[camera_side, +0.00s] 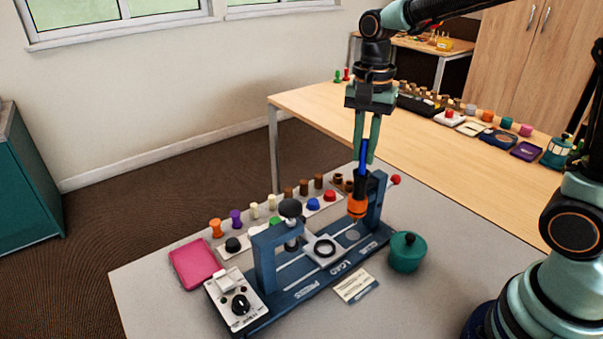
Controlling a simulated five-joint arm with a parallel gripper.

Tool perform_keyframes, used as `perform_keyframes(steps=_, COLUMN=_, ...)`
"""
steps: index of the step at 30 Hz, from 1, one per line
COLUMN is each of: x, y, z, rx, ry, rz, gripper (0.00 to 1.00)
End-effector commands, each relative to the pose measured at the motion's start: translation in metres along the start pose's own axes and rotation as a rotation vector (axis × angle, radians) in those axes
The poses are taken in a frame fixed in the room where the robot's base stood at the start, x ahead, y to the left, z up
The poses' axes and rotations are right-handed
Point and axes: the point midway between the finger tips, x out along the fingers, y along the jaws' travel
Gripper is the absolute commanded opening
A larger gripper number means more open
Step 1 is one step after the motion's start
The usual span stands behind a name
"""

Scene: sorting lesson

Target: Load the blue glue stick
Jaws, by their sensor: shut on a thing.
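My gripper (366,154) points down above the right end of the blue press fixture (295,292). It is shut on a slim blue stick (362,158), which stands about upright between the fingers. The lower end of the stick meets a dark piece with an orange part (357,207) below it, beside the fixture's right post (376,203). I cannot tell whether the stick is inside the dark piece or just in front of it.
A pink tray (195,264) lies left of the fixture, and a teal lidded pot (406,252) stands close on its right. A label card (355,286) lies in front. Several coloured pegs and buttons line the back. A wooden table (310,100) with more items stands behind.

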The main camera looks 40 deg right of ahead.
Motion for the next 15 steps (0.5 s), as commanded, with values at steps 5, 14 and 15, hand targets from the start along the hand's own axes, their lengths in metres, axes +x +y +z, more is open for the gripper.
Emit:
perform_keyframes(steps=5, x=0.0013, y=0.0000, z=0.0000, rx=0.000, ry=0.000, rz=0.000, gripper=0.00)
perform_keyframes(steps=14, x=0.0012, y=0.0000, z=0.0000, rx=0.000, ry=0.000, rz=0.000, gripper=0.52)
perform_keyframes(steps=15, x=0.0011, y=0.0000, z=0.0000, rx=0.000, ry=0.000, rz=0.000, gripper=0.52)
